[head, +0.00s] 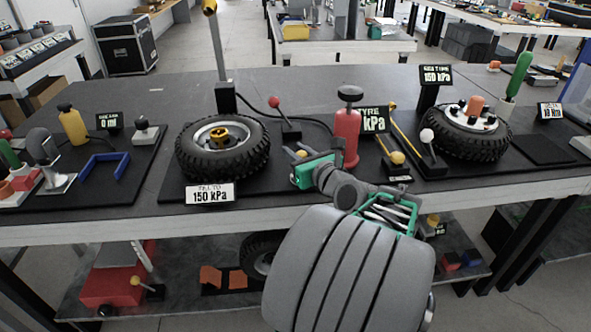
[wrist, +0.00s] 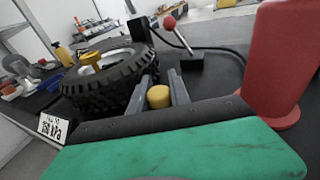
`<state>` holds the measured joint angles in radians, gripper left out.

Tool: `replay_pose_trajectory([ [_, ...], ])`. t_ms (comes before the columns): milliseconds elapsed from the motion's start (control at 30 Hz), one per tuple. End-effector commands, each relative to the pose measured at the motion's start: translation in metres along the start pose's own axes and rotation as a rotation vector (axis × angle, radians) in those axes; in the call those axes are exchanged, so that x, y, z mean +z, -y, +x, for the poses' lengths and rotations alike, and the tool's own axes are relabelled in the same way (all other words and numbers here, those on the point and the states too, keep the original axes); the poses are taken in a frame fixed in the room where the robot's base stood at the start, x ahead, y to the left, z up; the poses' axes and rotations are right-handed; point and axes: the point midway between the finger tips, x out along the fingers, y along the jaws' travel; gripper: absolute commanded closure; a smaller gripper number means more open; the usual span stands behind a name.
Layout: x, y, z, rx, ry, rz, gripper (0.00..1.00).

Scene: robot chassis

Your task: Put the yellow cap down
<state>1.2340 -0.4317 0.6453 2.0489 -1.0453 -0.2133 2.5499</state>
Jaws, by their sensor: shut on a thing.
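My gripper (head: 296,151) is over the table between the left wheel (head: 193,159) and the red pump-like cylinder (head: 345,138). In the wrist view its two grey fingers (wrist: 160,80) are shut on the yellow cap (wrist: 158,97), a small rounded piece with one finger on each side. The cap appears held above the dark table mat, with the wheel (wrist: 80,91) just to its left. Whether its underside touches anything is hidden. The left wheel lies flat with a gold hub piece (head: 222,134) at its centre.
The red cylinder (wrist: 284,60) stands close on the right. A red-knobbed lever (head: 276,104) with a black hose stands behind. A "150 kPa" sign (head: 210,193) is in front of the left wheel. At right are a second wheel (head: 465,137) and a white-knobbed lever (head: 427,137).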

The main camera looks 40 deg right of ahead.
Motion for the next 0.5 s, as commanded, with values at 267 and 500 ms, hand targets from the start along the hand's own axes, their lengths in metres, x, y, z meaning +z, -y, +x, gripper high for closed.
replay_pose_trajectory([
  [267,-0.04,0.003,0.014,0.0,0.001,0.0,1.0],
  [500,-0.038,0.003,0.014,0.0,0.001,-0.001,1.0],
])
